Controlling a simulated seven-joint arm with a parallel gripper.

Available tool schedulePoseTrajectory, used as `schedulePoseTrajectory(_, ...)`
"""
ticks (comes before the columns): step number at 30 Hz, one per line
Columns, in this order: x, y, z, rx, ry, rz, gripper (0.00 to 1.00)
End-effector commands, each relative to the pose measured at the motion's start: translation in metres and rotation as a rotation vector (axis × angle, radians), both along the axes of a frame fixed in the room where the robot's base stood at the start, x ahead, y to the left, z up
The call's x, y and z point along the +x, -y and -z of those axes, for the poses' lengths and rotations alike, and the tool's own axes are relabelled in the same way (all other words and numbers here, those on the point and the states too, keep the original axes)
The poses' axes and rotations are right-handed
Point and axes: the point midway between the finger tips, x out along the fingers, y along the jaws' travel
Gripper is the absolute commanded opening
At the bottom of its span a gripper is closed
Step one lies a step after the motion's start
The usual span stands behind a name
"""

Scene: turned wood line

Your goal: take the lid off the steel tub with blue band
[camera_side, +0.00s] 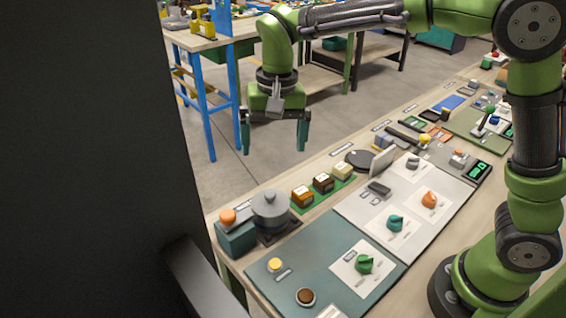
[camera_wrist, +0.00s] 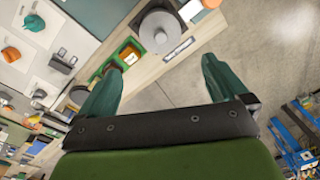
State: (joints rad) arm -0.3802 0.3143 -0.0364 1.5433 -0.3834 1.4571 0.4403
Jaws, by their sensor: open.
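The steel tub with blue band (camera_side: 271,222) stands on a dark square base at the near left of the bench. Its grey lid (camera_side: 270,203) sits on top, with a small knob. In the wrist view the lid (camera_wrist: 160,31) shows from above near the top edge, with the tub's body mostly hidden beneath it. My gripper (camera_side: 275,150) hangs pointing down, open and empty, above and behind the tub, over the bench's far edge or the floor beyond. In the wrist view my gripper's two teal fingers (camera_wrist: 158,72) are spread wide, and the lid lies beyond them.
A teal box with an orange button (camera_side: 229,217) stands close left of the tub. A green tray with several small blocks (camera_side: 323,187) is to its right. Panels with knobs (camera_side: 365,263) lie in front. A dark screen (camera_side: 80,150) blocks the side view's left.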

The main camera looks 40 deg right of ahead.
Motion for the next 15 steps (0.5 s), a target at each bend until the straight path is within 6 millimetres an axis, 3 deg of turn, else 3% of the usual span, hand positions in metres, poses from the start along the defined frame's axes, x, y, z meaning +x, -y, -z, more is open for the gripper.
schedulePoseTrajectory(3,0.017,-0.009,-0.004,-0.031,-0.028,0.122,1.00)
schedulePoseTrajectory(7,0.016,-0.007,-0.018,-0.037,-0.042,0.242,1.00)
schedulePoseTrajectory(11,0.014,-0.006,-0.002,-0.039,-0.055,0.265,1.00)
schedulePoseTrajectory(15,0.013,-0.006,0.028,-0.038,-0.056,0.262,1.00)
